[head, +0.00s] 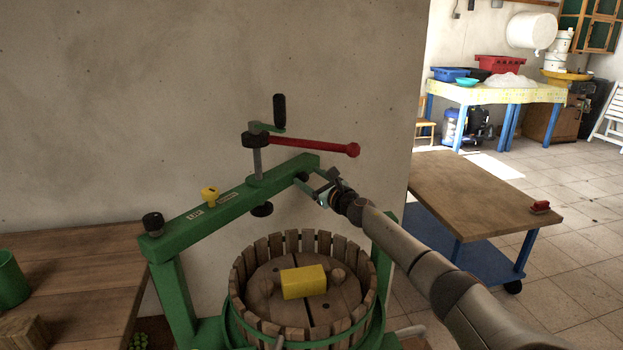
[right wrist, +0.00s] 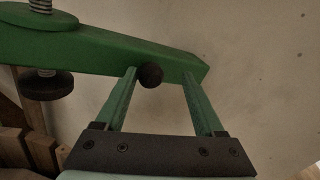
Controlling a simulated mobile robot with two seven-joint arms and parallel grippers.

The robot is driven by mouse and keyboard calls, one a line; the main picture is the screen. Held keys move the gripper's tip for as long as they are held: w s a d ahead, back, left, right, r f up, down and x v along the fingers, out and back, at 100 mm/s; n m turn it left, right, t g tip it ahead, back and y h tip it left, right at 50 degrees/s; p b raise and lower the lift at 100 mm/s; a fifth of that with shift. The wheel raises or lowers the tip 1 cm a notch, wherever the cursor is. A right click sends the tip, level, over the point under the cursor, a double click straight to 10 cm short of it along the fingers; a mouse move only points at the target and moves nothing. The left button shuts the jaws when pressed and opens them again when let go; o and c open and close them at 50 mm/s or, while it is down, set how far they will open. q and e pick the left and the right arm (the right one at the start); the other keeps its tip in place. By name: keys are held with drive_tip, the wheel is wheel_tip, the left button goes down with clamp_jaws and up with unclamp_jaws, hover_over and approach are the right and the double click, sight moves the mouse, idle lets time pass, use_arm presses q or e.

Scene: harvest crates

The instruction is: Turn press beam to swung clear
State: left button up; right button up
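The green press beam (head: 232,203) runs from the top of the left green post (head: 173,297) up and right towards the wall. Its far end lies apart from the right post (head: 385,232), which my right arm partly covers. A red lever (head: 310,145) and a crank with a black grip (head: 279,112) sit on the screw through the beam. My right gripper (head: 312,183) is at the beam's far end. In the right wrist view its fingers (right wrist: 160,75) are open, with the beam's black ball knob (right wrist: 150,75) between the tips, nearer the left finger. My left gripper is out of view.
Below the beam stands a slatted wooden basket (head: 268,327) with a yellow block (head: 303,282) on its lid. A yellow-topped pin (head: 209,195) stands on the beam. A wooden table (head: 75,270) is at left, a wheeled cart (head: 485,195) at right. The wall is close behind.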

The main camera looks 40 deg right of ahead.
drive_tip(key=shift+w+a+r, duration=0.1)
drive_tip(key=shift+a+r, duration=0.2)
drive_tip(key=shift+f, duration=0.1)
drive_tip(key=shift+s+a+f+p, duration=0.1)
drive_tip(key=shift+s+f+p, duration=0.1)
drive_tip(key=shift+s+p, duration=0.25)
drive_tip(key=s, duration=1.1)
drive_tip(key=shift+s+a, duration=0.35)
drive_tip(key=shift+a, duration=0.05)
